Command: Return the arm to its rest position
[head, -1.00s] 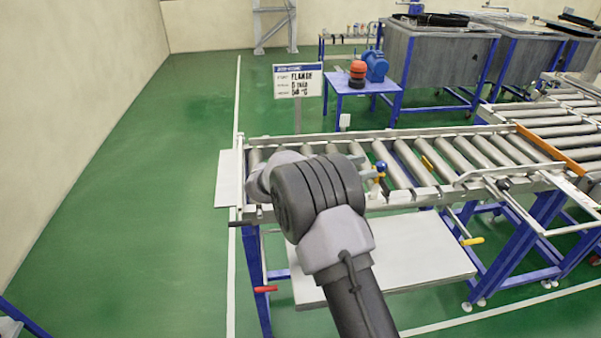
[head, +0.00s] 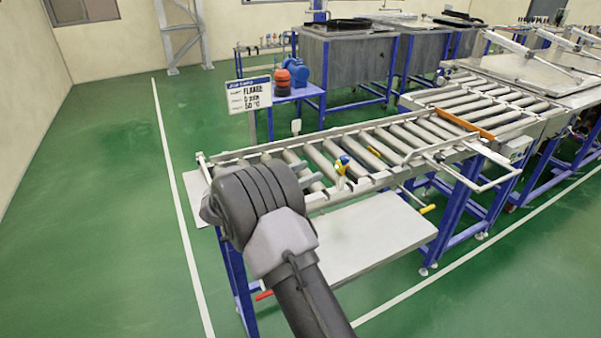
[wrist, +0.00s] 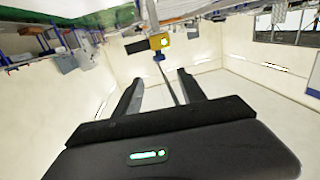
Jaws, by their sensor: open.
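My arm rises from the lower middle of the head view, its dark rounded joint in front of the left end of the roller conveyor (head: 385,150). In the wrist view my gripper (wrist: 160,78) is open, with its two dark fingers apart and nothing held between them. Beyond the fingertips is a yellow and blue fitting (wrist: 158,43), apart from them. In the head view a small yellow and blue fitting (head: 341,166) stands at the conveyor's near rail, just right of my arm. My gripper is mostly hidden behind the arm there.
A white shelf panel (head: 372,232) lies under the conveyor. A sign (head: 250,95) and a blue table (head: 300,93) with an orange and a blue item stand behind it. Grey tanks (head: 345,70) line the back. Green floor (head: 95,200) is clear on the left.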

